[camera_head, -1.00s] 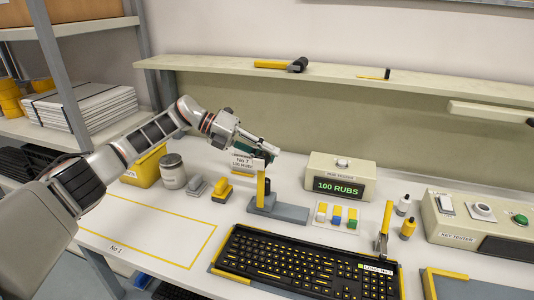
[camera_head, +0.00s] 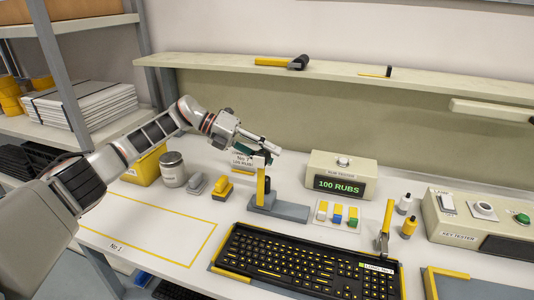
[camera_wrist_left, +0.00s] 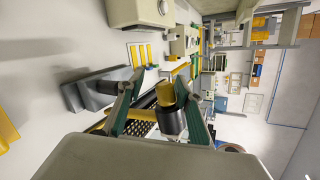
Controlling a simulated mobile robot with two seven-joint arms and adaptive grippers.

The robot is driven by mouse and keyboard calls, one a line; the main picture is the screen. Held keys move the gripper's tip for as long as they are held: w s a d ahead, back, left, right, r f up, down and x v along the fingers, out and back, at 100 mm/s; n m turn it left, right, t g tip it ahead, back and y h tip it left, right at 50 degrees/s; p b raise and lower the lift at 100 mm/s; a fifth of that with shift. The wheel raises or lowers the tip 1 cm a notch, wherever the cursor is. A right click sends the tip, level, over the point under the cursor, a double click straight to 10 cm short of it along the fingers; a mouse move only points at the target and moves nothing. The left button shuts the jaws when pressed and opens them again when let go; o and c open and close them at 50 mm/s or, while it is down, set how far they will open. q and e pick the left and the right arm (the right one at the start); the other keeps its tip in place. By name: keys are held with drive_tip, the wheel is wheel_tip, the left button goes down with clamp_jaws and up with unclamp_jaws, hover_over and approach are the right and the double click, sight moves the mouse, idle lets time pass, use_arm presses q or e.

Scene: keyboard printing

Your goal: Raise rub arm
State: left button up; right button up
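The rub fixture has a grey base (camera_head: 284,210) and an upright yellow post (camera_head: 261,189) on the bench. My left gripper (camera_head: 271,153) is at the top of the post, and its fingers partly hide what is there. In the left wrist view a yellow-and-black cylindrical piece (camera_wrist_left: 171,110) lies between the green-padded fingers of my left gripper (camera_wrist_left: 162,78). A gap shows on its left side, and it is close to the right finger. The fingers look open around it. The grey fixture (camera_wrist_left: 90,88) shows left of the fingers. My right gripper is out of view.
A rub counter (camera_head: 340,166) reads 100 RUBS. A keyboard (camera_head: 300,265) lies in front of the fixture. Grey (camera_head: 196,185) and yellow (camera_head: 222,189) blocks and a jar (camera_head: 172,170) stand to the left. A key tester (camera_head: 485,218) is at the right. The yellow-outlined area (camera_head: 150,228) is clear.

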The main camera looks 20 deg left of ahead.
use_arm(q)
drive_tip(key=v, duration=1.2)
drive_tip(key=shift+s, duration=0.1)
